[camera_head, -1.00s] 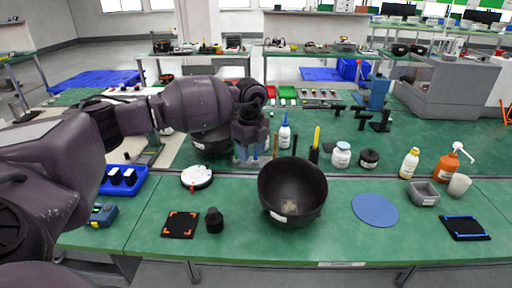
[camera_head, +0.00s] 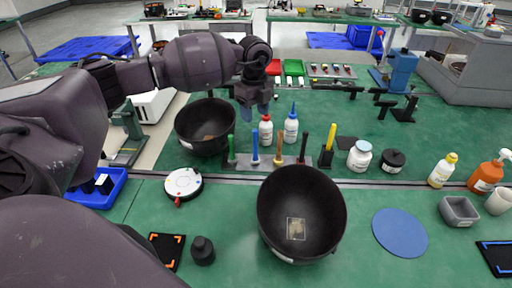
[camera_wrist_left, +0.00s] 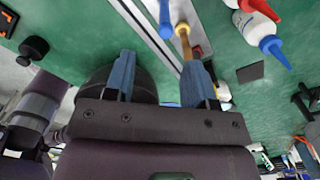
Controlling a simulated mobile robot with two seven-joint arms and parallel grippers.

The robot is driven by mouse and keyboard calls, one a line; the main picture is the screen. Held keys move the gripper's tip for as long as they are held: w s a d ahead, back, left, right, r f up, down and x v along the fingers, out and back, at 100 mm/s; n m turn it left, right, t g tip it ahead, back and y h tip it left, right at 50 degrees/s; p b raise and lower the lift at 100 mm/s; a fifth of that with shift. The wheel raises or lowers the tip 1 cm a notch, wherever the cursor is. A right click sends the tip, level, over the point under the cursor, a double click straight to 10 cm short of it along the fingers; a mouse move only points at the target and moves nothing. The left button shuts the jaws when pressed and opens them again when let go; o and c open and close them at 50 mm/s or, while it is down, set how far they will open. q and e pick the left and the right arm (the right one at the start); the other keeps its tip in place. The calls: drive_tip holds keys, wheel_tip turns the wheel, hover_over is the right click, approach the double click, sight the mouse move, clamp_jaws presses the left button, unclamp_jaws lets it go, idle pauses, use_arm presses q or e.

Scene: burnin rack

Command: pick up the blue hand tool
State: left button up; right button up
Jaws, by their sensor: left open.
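The blue hand tool (camera_head: 255,147) stands upright in a grey rack (camera_head: 240,161), between a green tool (camera_head: 231,150) and a wooden-coloured tool (camera_head: 279,148). It also shows at the top of the left wrist view (camera_wrist_left: 165,20), beside a yellow-tipped tool (camera_wrist_left: 184,40). My left gripper (camera_head: 256,108) is open and empty. In the head view it appears just above the blue tool's top; the depth gap is hard to judge. In the wrist view its blue fingers (camera_wrist_left: 160,66) are apart, with the blue tool beyond them. My right gripper is not in view.
A dark bowl (camera_head: 205,128) stands left of the rack and a larger one (camera_head: 300,212) in front. A red-capped bottle (camera_head: 266,130) and a blue-capped bottle (camera_head: 291,128) stand close behind the rack. A dark brown tool (camera_head: 303,143) and a yellow tool (camera_head: 329,140) stand right.

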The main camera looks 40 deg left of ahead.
sight(255, 133)
use_arm(q)
wheel_tip(255, 133, down, 5)
drive_tip(key=shift+w+a+f+b, duration=0.1)
drive_tip(key=shift+w+f+b, duration=0.1)
drive_tip(key=shift+f, duration=0.75)
drive_tip(key=shift+w+f+b, duration=0.1)
drive_tip(key=shift+f+b, duration=0.05)
drive_tip(key=shift+f, duration=0.8)
drive_tip(key=shift+w+a+f+b, duration=0.1)
drive_tip(key=shift+f+b, duration=0.1)
drive_tip(key=shift+f, duration=0.75)
drive_tip(key=shift+d, duration=0.1)
clamp_jaws()
